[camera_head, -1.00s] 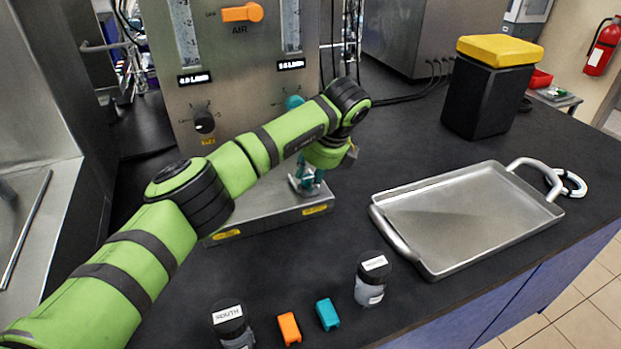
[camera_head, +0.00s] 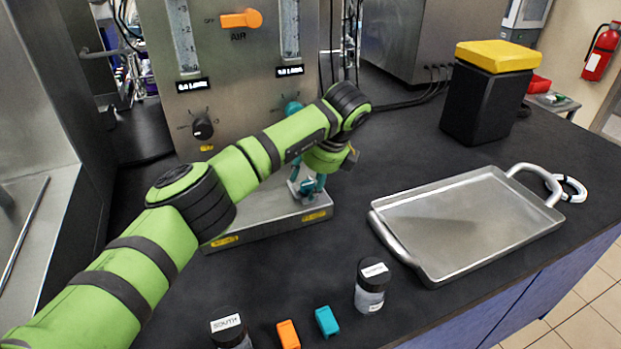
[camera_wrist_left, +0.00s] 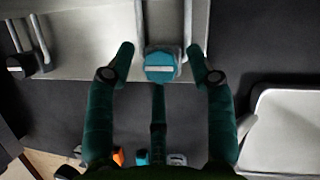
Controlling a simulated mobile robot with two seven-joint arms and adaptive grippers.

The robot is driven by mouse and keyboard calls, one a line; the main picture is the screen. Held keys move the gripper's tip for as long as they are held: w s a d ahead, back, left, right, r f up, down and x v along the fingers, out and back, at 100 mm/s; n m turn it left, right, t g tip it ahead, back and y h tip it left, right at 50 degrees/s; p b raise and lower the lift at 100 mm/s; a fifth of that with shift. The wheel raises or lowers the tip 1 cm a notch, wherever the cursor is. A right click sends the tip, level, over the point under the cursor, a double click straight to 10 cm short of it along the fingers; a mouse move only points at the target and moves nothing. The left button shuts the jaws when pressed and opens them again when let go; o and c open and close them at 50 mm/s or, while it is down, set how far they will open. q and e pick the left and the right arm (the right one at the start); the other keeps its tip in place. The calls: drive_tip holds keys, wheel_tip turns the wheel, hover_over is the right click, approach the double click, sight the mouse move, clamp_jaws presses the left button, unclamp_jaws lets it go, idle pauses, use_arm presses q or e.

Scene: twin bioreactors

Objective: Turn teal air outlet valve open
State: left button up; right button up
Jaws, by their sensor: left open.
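The teal air outlet valve (camera_wrist_left: 160,67) shows in the left wrist view as a teal knob with a pale bar across its face, on a metal fitting. My left gripper (camera_wrist_left: 159,49) is open, with one dark teal finger on each side of the knob. Gaps show between the fingers and the knob, and I see no contact. In the head view my left gripper (camera_head: 308,180) is low over the front of the metal base, partly hidden by its own green wrist. The valve is hard to separate from the fingers there. My right gripper is out of view.
The control panel (camera_head: 235,75) stands behind my arm, with a black knob (camera_head: 203,127) and a teal knob (camera_head: 292,108). A metal tray (camera_head: 465,225) lies right. A bottle (camera_head: 371,285), an orange block (camera_head: 288,334) and a teal block (camera_head: 326,321) are in front.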

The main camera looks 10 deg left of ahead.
use_arm(q)
drive_tip(key=v, duration=1.2)
drive_tip(key=shift+w, duration=0.1)
